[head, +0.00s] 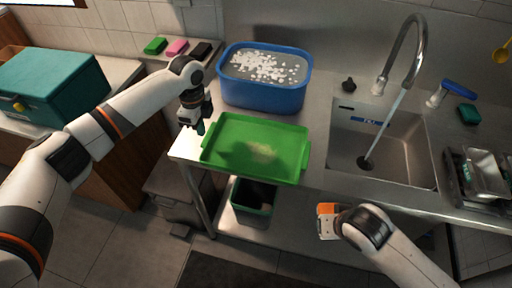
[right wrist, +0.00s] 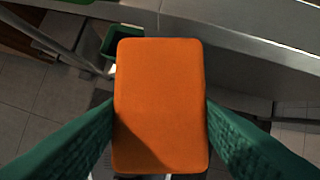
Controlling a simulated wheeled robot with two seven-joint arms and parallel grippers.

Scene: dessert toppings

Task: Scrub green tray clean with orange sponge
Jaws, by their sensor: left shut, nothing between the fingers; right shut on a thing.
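The green tray (head: 232,128) lies on the steel counter, left of the sink, with a pale smear near its middle. The orange sponge (right wrist: 160,105) fills the middle of the right wrist view, between two green fingers. It also shows in the head view (head: 327,209). My right gripper (head: 328,221) is shut on the sponge, in front of the counter's edge and below and right of the tray, apart from it. My left gripper (head: 199,126) is shut and empty, above the counter at the tray's left upper corner; I cannot tell whether it touches the tray.
A blue tub (head: 262,99) of sudsy water stands behind the tray. The tap (head: 403,50) runs into the sink (head: 400,150) at right. A dish rack (head: 482,175) is beyond it. A green bin (head: 252,207) sits below the counter. A teal box (head: 55,85) stands at left.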

